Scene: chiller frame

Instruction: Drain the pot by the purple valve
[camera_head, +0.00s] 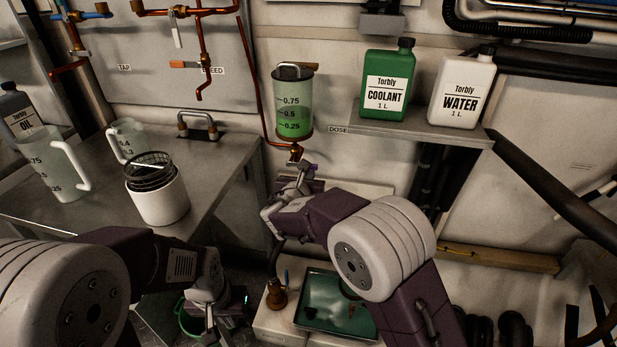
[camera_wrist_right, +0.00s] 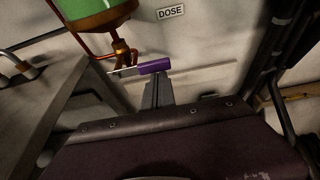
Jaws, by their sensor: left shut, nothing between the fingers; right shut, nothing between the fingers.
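The pot (camera_head: 293,92) is a clear cylinder on the wall with a 0.25 to 0.75 scale. Bright green liquid fills it to about the 0.5 mark. Copper fittings (camera_wrist_right: 122,52) hang under it. The purple valve handle (camera_wrist_right: 155,66) lies crosswise to the outlet, pointing right in the right wrist view. My right gripper (camera_wrist_right: 157,92) is shut and empty, its fingertips just below the handle; I cannot tell whether they touch it. In the head view my right gripper (camera_head: 303,174) hides most of the valve. My left gripper (camera_head: 222,318) is shut and empty, low at the bench front.
A green tray (camera_head: 335,332) and a brass fitting (camera_head: 276,293) sit below. A shelf (camera_head: 420,134) at right holds the coolant (camera_head: 388,85) and water (camera_head: 461,90) bottles. The left bench holds jugs (camera_head: 58,165) and a white cup with a strainer (camera_head: 160,200).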

